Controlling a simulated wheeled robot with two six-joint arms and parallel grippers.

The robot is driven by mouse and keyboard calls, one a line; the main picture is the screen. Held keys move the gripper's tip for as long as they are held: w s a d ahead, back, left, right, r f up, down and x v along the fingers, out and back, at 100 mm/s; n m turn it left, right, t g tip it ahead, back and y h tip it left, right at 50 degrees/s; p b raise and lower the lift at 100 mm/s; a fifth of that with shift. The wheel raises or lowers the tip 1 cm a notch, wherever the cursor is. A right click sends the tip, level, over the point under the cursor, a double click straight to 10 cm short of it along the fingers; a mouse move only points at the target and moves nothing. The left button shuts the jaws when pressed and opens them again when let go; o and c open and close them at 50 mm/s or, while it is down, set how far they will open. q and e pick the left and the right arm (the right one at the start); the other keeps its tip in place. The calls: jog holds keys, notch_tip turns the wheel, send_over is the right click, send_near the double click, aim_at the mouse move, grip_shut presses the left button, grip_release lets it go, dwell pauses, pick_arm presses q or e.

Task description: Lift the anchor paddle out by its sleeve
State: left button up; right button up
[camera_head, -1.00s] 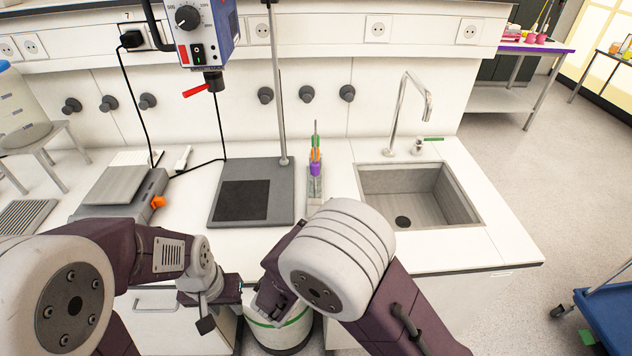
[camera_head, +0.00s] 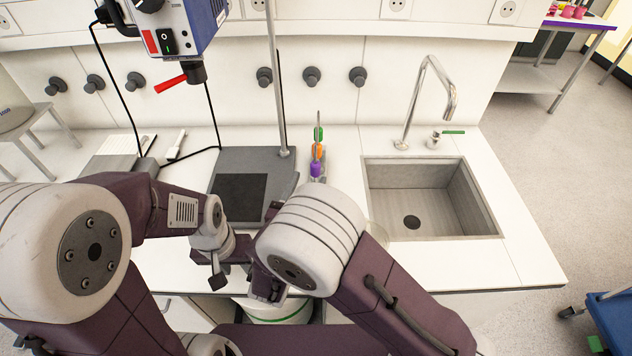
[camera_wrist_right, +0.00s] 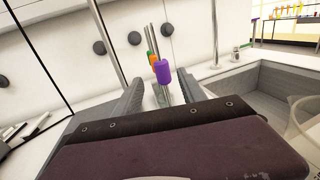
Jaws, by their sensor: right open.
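Several paddles stand upright in a narrow rack at the back of the counter, with a green sleeve (camera_head: 318,133), an orange sleeve (camera_head: 317,151) and a purple sleeve (camera_head: 316,169). I cannot tell which is the anchor paddle, as the lower ends are hidden. In the right wrist view the purple sleeve (camera_wrist_right: 162,72) is in front, with the orange sleeve (camera_wrist_right: 153,59) behind it. My right gripper (camera_wrist_right: 160,88) is open and empty, its fingers either side of the purple sleeve in the picture but apparently short of it. My left gripper (camera_head: 222,268) is by the counter's front; its jaws are unclear.
A stirrer stand base (camera_head: 254,160) with a dark pad and upright rod is left of the rack. The blue stirrer motor (camera_head: 190,25) hangs above. A sink (camera_head: 390,205) with a tap (camera_head: 430,95) is to the right. White counter lies between rack and sink.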

aim_at(314, 171)
jog(key=x, duration=0.1)
jog(key=p+x, duration=0.1)
jog(key=x, duration=0.2)
jog(key=shift+w+d+r, duration=0.25)
jog(key=shift+w+d, duration=0.05)
jog(key=shift+d, duration=0.1)
jog(key=shift+w+d+f, duration=0.1)
jog(key=shift+w+f, duration=0.05)
jog(key=shift+w, duration=0.3)
jog(key=shift+s, duration=0.1)
jog(key=c, duration=0.3)
grip_shut()
